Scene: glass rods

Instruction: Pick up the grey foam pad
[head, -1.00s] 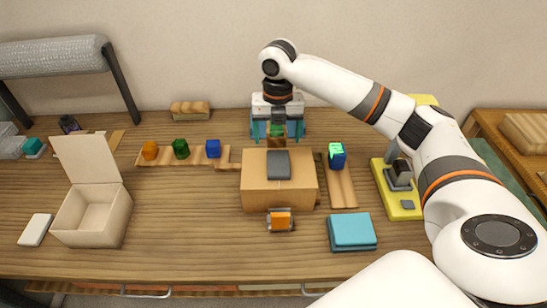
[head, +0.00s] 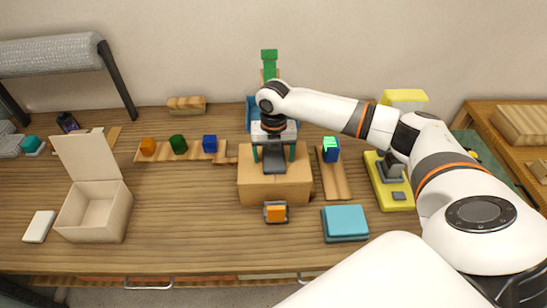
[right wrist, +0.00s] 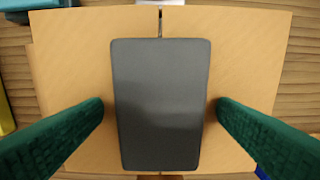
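The grey foam pad (head: 274,165) lies flat on top of a closed brown cardboard box (head: 255,190). My right gripper (head: 273,154) hangs over the box with its green-faced fingers open. In the right wrist view the pad (right wrist: 160,100) is in the middle, upright in the picture, between the two open fingers (right wrist: 160,106). A gap shows on each side, and neither finger touches it. In the head view the gripper hides the pad's far part. My left gripper is not in view.
A blue bin (head: 251,114) with a tall green piece (head: 269,60) stands behind the box. A blue-green block (head: 331,149) on a wooden strip is to the right. An open white box (head: 93,215) stands left.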

